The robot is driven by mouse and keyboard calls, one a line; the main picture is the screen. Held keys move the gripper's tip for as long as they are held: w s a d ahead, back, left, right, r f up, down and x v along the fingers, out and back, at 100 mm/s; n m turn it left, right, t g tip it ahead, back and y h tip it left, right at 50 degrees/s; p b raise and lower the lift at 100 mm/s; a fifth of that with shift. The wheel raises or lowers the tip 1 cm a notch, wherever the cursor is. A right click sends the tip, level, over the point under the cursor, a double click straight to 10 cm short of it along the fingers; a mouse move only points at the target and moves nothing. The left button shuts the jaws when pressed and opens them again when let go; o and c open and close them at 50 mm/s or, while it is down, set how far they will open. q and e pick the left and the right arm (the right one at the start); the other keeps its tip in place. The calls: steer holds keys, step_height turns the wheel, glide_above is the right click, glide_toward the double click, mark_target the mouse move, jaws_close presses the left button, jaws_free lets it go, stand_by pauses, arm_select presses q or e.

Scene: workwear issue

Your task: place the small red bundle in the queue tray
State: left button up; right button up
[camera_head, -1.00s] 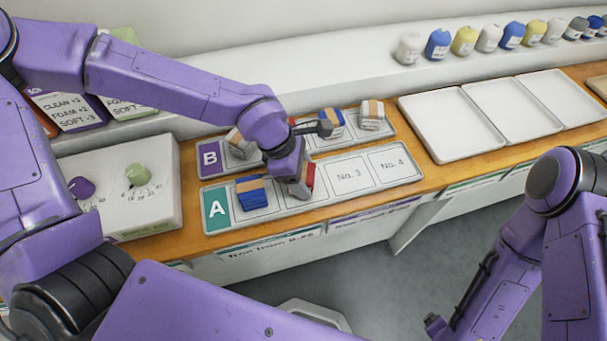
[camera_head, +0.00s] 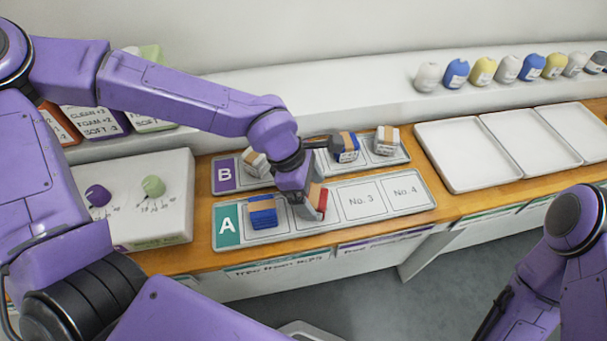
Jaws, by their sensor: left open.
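A small red bundle (camera_head: 322,198) with a tan band stands in the second place of the grey tray labelled A (camera_head: 290,236), partly hidden by my left gripper. My left gripper (camera_head: 308,212) points down at this bundle, its fingers open and close around or beside it; contact cannot be made out. A blue bundle (camera_head: 262,214) with a tan band lies in the first place of tray A. Places No. 3 and No. 4 are empty. No label names a queue tray. My right gripper is out of view; only its arm shows at bottom right.
Tray B (camera_head: 225,176) stands behind, holding a grey bundle (camera_head: 256,163), a blue one (camera_head: 346,148) and another grey one (camera_head: 384,140). Empty white trays (camera_head: 455,180) stand at right. A white box with knobs (camera_head: 150,222) stands at left. Several coloured bundles line the back ledge.

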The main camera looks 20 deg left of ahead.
arm_select(q)
steer(key=v, duration=0.9)
